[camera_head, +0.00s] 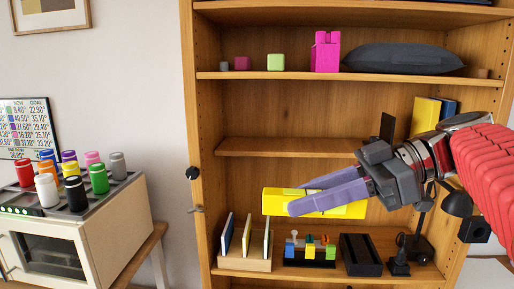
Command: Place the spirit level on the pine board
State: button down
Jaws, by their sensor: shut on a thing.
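The spirit level (275,202) is a bright yellow bar, held roughly level in front of the open wooden shelf unit. My gripper (297,197), with two purple fingers, reaches in from the right and is shut on it. The fingers cover part of its middle, and its left end sticks out past the fingertips. The bar is apart from the shelves below and above it, as far as I can see. I cannot tell for sure which board is the pine board; a bare middle shelf board (285,147) of light brown wood is above and behind the bar.
The upper shelf (300,75) holds small blocks, a magenta block (326,52) and a dark cushion (402,58). Below stand a book rack (245,264), a colourful peg holder (309,263), a black tray (360,268) and a black lamp (457,200). Coloured jars stand at left.

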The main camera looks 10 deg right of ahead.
aim_at(281, 147)
jog(key=i, duration=0.95)
